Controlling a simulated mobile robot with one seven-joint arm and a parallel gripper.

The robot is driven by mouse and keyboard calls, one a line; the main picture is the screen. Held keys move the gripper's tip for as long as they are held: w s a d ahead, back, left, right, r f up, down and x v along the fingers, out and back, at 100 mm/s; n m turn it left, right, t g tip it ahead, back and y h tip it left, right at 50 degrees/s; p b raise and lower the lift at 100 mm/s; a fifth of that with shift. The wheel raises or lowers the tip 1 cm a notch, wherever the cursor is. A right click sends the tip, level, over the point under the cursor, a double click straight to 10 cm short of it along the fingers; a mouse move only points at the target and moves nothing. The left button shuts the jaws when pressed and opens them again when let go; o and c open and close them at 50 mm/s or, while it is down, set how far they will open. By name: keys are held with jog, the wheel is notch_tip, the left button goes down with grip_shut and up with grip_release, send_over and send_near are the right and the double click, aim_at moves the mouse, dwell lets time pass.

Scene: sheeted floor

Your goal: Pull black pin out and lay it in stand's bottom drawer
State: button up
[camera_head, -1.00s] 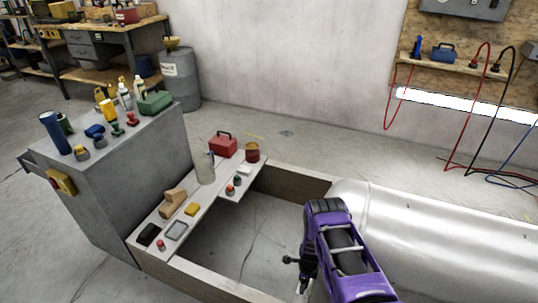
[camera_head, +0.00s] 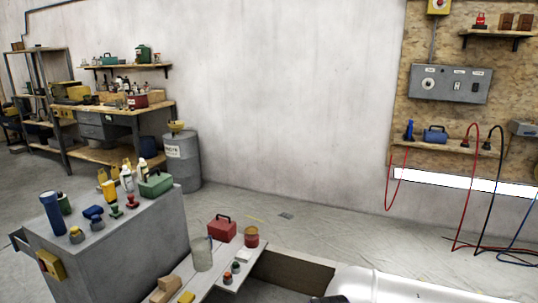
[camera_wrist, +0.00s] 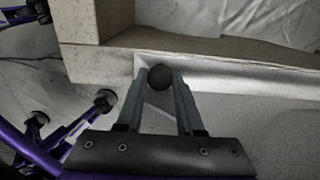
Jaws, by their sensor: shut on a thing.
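In the wrist view my gripper (camera_wrist: 160,88) has its two grey fingers closed on the dark round end of the black pin (camera_wrist: 159,77). The rest of the pin is hidden, so I cannot tell whether it still sits in something. A pale beam lies just beyond the fingertips. In the head view a grey block-like stand (camera_head: 130,245) is at the lower left, with bottles and small items on top; no drawer shows on its visible faces. A workbench (camera_head: 150,108) at the back left has grey drawers (camera_head: 92,125) under its top. My gripper is out of the head view.
A low board (camera_head: 222,283) carries a red toolbox (camera_head: 222,228), a glass jar and small items. A silver tank (camera_head: 385,285) lies at the lower right. A grey drum (camera_head: 182,160) stands by the workbench. Cables hang from the wall panel at right. Floor along the wall is mostly clear.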

grip_shut()
jog(key=shift+r, duration=0.25)
jog(key=shift+r+p, duration=1.5)
jog(key=shift+r, duration=0.75)
jog(key=shift+r, duration=0.1)
jog(key=shift+r+p, duration=1.05)
jog(key=shift+r, duration=0.9)
jog(key=shift+r, duration=0.1)
